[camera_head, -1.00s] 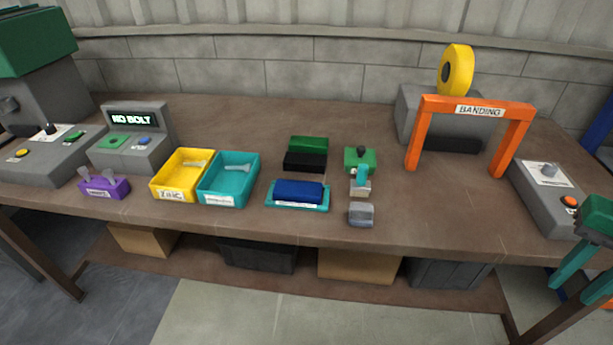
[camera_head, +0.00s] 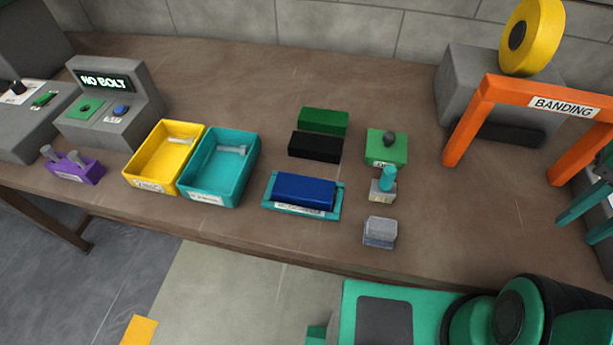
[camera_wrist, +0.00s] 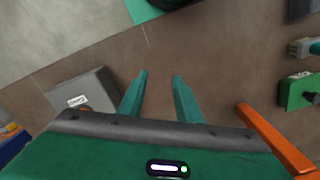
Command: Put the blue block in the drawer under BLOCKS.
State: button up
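The blue block (camera_head: 303,192) lies in a shallow teal tray (camera_head: 272,207) with a white label at the table's front edge, in the head view. My gripper (camera_head: 572,230) is at the right edge of the head view, well to the right of the blue block. The wrist view shows its two teal fingers (camera_wrist: 161,74) apart with nothing between them, above the brown table. The blue block is not in the wrist view. No drawer and no BLOCKS label can be made out in any view.
Black (camera_head: 315,147) and green (camera_head: 323,121) blocks lie behind the tray. Yellow (camera_head: 128,172) and teal (camera_head: 186,193) bins stand left. A green-based fixture (camera_head: 386,148) and grey piece (camera_head: 380,232) stand right. The orange BANDING arch (camera_head: 480,105) is an obstacle between gripper and back.

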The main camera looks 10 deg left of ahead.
jog(key=shift+o, duration=0.4)
jog(key=shift+w+a, duration=0.1)
jog(key=shift+a, duration=0.2)
jog(key=o, duration=0.5)
jog(key=shift+s+r, duration=0.25)
jog(key=shift+s, duration=0.2)
jog(key=o, duration=0.5)
jog(key=shift+w+a+r, duration=0.1)
jog(key=shift+a+r, duration=0.05)
jog(key=shift+a, duration=0.1)
jog(key=o, duration=0.7)
jog(key=w, duration=0.2)
jog(key=w+a, duration=0.1)
jog(key=shift+w+r+n, duration=0.15)
jog(key=shift+r+n, duration=0.2)
jog(key=shift+n, duration=0.05)
jog(key=w+a+r+n, duration=0.1)
jog(key=w+a, duration=0.5)
jog(key=n, duration=0.4)
send_near(304, 186)
jog(key=shift+s+f, duration=0.1)
jog(key=shift+f, duration=4.15)
